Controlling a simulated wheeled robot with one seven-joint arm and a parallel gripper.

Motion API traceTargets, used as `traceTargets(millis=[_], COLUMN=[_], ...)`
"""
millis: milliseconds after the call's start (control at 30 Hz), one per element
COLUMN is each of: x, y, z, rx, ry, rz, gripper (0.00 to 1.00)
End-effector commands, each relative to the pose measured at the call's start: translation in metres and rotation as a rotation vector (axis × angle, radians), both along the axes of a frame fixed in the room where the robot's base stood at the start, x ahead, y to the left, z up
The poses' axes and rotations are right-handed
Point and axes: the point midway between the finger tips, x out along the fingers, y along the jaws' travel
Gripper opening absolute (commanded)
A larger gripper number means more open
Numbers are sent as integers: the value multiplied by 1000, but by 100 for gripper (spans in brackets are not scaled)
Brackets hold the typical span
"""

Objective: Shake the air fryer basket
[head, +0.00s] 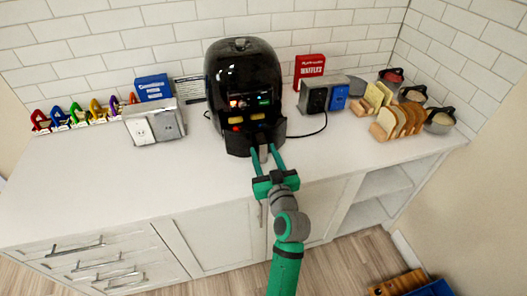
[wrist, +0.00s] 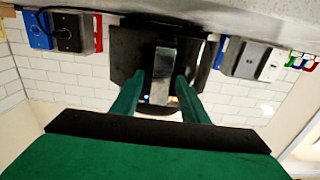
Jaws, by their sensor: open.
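The black air fryer (head: 243,72) stands on the counter against the tiled wall. Its basket (head: 238,144) is at the lower front and sticks out somewhat, with yellow and red pieces showing above its front wall. The basket's grey handle (head: 264,154) points toward me. My gripper (head: 264,151) is open, with one green finger on each side of the handle. In the wrist view, which is upside down, the handle (wrist: 162,72) lies between the two fingertips, and the dark basket front (wrist: 124,52) is behind it. I cannot tell whether either finger touches the handle.
An outlet box (head: 154,124) and colored clips (head: 75,116) are left of the fryer. A dark box (head: 313,97), a red waffle box (head: 310,68), bread slices in a rack (head: 400,120) and lidded jars (head: 440,118) are to the right. The front left counter (head: 110,185) is clear.

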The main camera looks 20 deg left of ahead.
Motion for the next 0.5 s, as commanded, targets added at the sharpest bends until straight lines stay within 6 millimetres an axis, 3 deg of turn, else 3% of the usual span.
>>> traceTargets(millis=[300, 500], x=[-49, -70], y=[-34, -48], z=[-1, -1], rx=[-1, -1], ry=[2, 1], rz=[-3, -1], gripper=[41, 41])
